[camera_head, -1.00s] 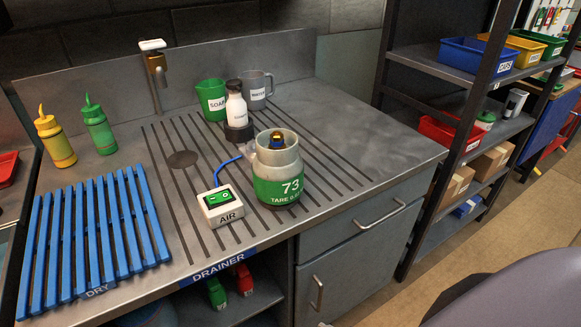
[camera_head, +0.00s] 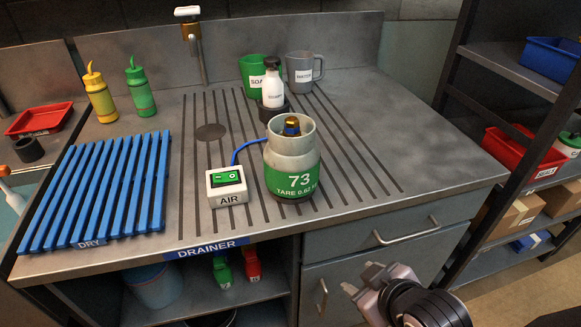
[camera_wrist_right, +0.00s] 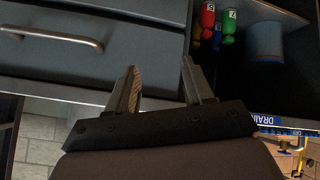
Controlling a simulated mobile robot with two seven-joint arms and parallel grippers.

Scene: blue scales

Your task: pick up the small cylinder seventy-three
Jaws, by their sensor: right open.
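The small cylinder seventy-three (camera_head: 292,178) stands upright on the drainer, grey with a green band reading 73 and a brass valve inside its collar. A blue hose joins it to the white AIR box (camera_head: 227,187) on its left. My right gripper (camera_head: 362,276) is open and empty, low in front of the counter by the drawers, below and to the right of the cylinder. The right wrist view shows its two fingers (camera_wrist_right: 160,85) apart with nothing between them; the cylinder is not in that view. My left gripper is not in view.
A white bottle (camera_head: 272,87), a green SOAP jug (camera_head: 257,75) and a grey WATER jug (camera_head: 300,70) stand behind the cylinder. A blue DRY rack (camera_head: 100,190) lies left. A drawer handle (camera_head: 408,232) sticks out near my right gripper. The counter's right side is clear.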

